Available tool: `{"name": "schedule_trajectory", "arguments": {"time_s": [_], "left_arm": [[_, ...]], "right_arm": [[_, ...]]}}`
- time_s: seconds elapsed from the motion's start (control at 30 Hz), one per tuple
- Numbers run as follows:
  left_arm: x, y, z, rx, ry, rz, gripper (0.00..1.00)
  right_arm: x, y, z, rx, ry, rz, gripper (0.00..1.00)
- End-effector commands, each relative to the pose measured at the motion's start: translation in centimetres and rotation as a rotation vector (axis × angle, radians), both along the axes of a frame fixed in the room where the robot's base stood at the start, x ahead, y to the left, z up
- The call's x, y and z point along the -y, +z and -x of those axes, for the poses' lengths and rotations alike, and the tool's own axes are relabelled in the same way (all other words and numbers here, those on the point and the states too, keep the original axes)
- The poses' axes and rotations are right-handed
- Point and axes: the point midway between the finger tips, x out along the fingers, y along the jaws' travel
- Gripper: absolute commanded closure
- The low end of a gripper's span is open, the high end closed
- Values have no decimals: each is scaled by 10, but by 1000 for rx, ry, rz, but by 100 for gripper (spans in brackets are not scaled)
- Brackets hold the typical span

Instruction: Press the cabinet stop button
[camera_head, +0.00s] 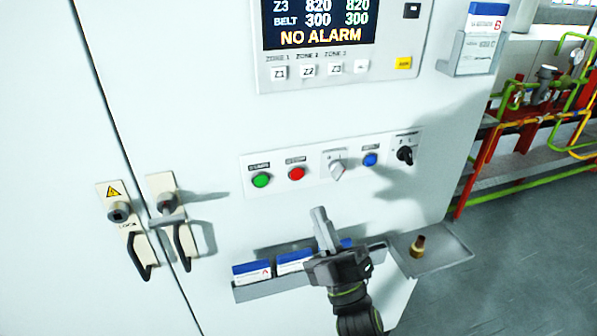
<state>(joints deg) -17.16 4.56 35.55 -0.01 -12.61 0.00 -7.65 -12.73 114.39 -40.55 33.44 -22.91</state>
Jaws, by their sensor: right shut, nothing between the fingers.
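The cabinet (225,110) is a white upright front. On it is a white panel strip (270,163) with a green button (261,180) at the left and a red button (296,173) beside it, likely the stop button; its label is too small to read surely. My right gripper (319,212) is shut and empty, with its fingers pointing up. In the picture it is below and a little right of the red button, apart from it. My left gripper is not in view.
Right of the red button are a grey selector switch (336,167), a blue button (370,160) and a black knob (405,154). A rack with boxes (252,271) and a tray (450,250) holding a brass piece (418,247) jut out below. Door handles (183,247) stand at left.

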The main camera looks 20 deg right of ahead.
Motion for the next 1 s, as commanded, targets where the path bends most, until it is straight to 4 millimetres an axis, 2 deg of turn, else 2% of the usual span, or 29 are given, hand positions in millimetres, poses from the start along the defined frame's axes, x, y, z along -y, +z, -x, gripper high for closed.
{"name": "schedule_trajectory", "arguments": {"time_s": [0.27, 0.7, 1.0], "left_arm": [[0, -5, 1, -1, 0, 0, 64], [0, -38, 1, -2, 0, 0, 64], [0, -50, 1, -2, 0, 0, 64]], "right_arm": [[0, -2, -7, 0, 1, 0, 100], [-2, -4, -65, 0, 1, 0, 100], [-3, -2, -87, -2, 0, -1, 100]]}}
